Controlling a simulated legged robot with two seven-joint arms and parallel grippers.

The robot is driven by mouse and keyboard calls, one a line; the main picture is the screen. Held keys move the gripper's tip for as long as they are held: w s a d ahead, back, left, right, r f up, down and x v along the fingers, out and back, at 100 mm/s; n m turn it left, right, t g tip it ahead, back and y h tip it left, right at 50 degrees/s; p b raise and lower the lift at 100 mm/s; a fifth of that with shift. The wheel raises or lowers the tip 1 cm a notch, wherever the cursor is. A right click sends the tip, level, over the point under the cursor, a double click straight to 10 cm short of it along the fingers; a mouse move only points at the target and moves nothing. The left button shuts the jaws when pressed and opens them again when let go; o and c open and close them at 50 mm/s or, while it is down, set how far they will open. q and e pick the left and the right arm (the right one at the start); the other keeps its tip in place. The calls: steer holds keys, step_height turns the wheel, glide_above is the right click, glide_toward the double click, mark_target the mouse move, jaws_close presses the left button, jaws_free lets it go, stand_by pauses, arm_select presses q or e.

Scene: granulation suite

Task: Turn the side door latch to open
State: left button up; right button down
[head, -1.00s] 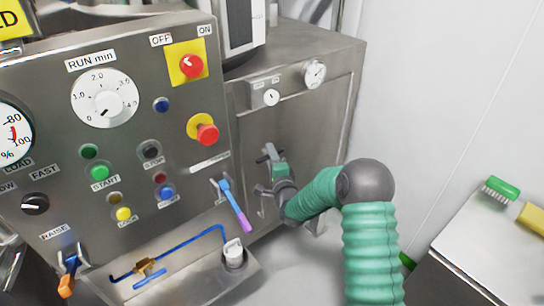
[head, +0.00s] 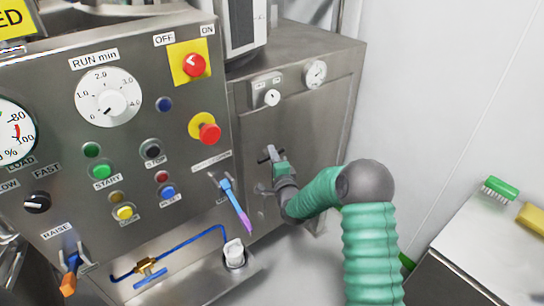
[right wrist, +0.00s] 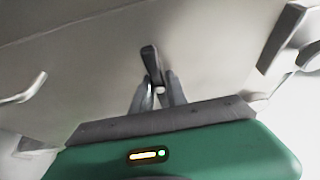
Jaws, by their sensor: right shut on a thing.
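The side door latch (head: 266,154) is a small dark handle on the steel side panel of the machine, right of the control panel. My right gripper (right wrist: 158,92) is shut on the latch, which stands up between its two grey fingers in the right wrist view (right wrist: 150,62). In the head view my right gripper (head: 276,160) is small and partly hidden by its own green wrist. The latch's base is hidden behind the fingers. My left gripper is in neither view.
A blue and purple lever (head: 234,203) juts out left of my right gripper. The control panel (head: 130,140) carries several buttons and knobs. A steel table (head: 490,245) with a green brush (head: 500,188) stands at the right.

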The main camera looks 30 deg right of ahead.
steer(key=shift+a+f+n+b, duration=0.3)
steer(key=shift+f+n+b, duration=0.1)
steer(key=shift+f+b, duration=0.1)
steer(key=n+t+b, duration=0.1)
steer(key=n+b, duration=0.2)
steer(key=n+t+b, duration=0.1)
steer(key=n+b, duration=0.1)
steer(key=b, duration=0.2)
steer(key=shift+a+f+n+y, duration=0.15)
steer(key=shift+f+n+y, duration=0.05)
steer(key=shift+n+y, duration=0.2)
steer(key=shift+r+n+t+b, duration=0.25)
steer(key=shift+n+t+b, duration=0.25)
steer(key=shift+n+b, duration=0.65)
steer(key=c, duration=1.6)
jaws_free()
steer(key=shift+o, duration=1.4)
steer(key=shift+w+r, duration=0.1)
steer(key=shift+w, duration=0.05)
steer(key=shift+d+r, duration=0.2)
steer(key=v, duration=1.7)
steer(key=shift+p, duration=0.45)
